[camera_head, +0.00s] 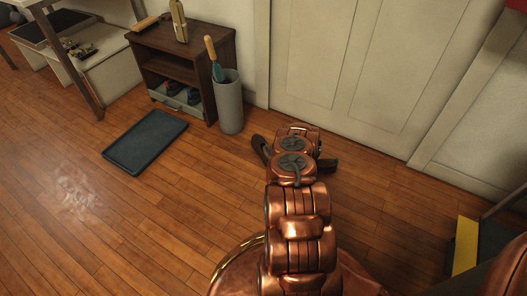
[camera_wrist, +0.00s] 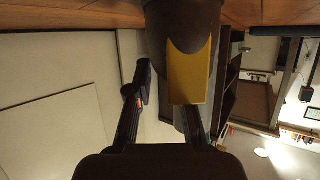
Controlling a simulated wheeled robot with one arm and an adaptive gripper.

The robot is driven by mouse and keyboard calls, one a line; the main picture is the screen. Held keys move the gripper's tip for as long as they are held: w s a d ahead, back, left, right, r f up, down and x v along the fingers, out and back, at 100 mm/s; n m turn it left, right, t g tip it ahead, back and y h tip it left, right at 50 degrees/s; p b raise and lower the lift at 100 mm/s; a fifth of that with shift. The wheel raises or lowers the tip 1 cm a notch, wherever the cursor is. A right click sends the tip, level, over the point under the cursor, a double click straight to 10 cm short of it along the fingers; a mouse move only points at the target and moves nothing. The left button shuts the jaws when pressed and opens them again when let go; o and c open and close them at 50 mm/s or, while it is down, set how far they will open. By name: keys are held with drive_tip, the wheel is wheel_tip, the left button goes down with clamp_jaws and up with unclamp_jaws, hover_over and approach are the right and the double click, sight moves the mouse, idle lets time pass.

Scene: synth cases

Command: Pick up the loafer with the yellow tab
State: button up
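The loafer (camera_wrist: 158,35) is dark brown with a yellow tab (camera_wrist: 190,75) on its near end. It fills the top middle of the wrist view, close to the camera. My gripper (camera_wrist: 166,93) is open, with one finger left of the loafer and the other under its tabbed end. The tab side covers that second fingertip. A gap shows between the left finger and the loafer's near end; I cannot tell whether either finger touches it.
A door (camera_head: 345,60) and wall stand just behind. A grey bin (camera_head: 229,105) with a shoehorn (camera_head: 213,60) stands by a dark shelf (camera_head: 165,66) at the left. A dark tray (camera_head: 145,141) lies on the floor. The wooden floor between is clear.

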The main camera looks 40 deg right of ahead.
sight(259, 144)
drive_tip(key=shift+b+x, duration=1.15)
drive_tip(key=shift+x, duration=1.2)
drive_tip(key=shift+w+r, duration=0.1)
drive_tip(key=shift+r, duration=0.1)
drive_tip(key=shift+c, duration=0.2)
clamp_jaws()
drive_tip(key=shift+a, duration=0.1)
